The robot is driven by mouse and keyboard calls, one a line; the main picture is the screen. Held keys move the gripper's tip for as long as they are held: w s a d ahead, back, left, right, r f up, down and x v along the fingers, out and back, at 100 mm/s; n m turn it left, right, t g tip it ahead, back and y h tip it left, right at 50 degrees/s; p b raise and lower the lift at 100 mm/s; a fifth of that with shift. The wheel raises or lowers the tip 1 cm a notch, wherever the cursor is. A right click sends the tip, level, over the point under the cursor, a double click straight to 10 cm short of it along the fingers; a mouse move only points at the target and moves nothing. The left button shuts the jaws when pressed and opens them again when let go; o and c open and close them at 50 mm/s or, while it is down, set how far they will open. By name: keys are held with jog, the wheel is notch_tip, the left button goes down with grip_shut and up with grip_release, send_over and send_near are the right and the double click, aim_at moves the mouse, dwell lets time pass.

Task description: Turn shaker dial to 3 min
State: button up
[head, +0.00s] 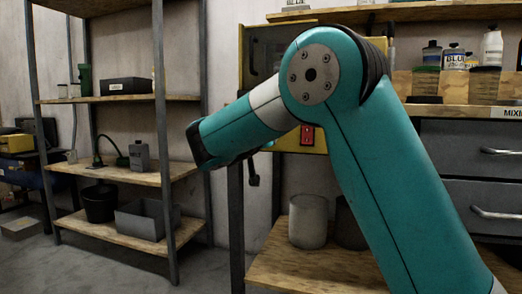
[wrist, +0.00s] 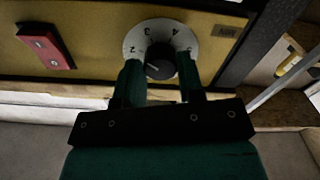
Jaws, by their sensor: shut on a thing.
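The shaker (head: 258,60) is a yellow machine at the back centre of the head view, largely hidden behind my teal arm. In the wrist view its yellow panel (wrist: 90,30) carries the dial (wrist: 160,60), a dark round knob on a white ring with black numbers. I can make out a 2, a 3 and a 4 on the ring. My gripper (wrist: 160,74) has its two green fingers on either side of the knob and is shut on it. The fingers cover the lower ring. A faint mark shows on the knob, but its exact setting is unclear.
A red rocker switch (wrist: 46,46) sits left of the dial; it also shows in the head view (head: 307,134). A wooden shelf rack (head: 120,170) stands at left.

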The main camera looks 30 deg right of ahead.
jog(key=m+b, duration=0.4)
jog(key=shift+f+m, duration=0.15)
jog(key=shift+m, duration=0.15)
jog(key=shift+b, duration=0.35)
jog(key=o, duration=0.9)
jog(key=shift+a, duration=0.1)
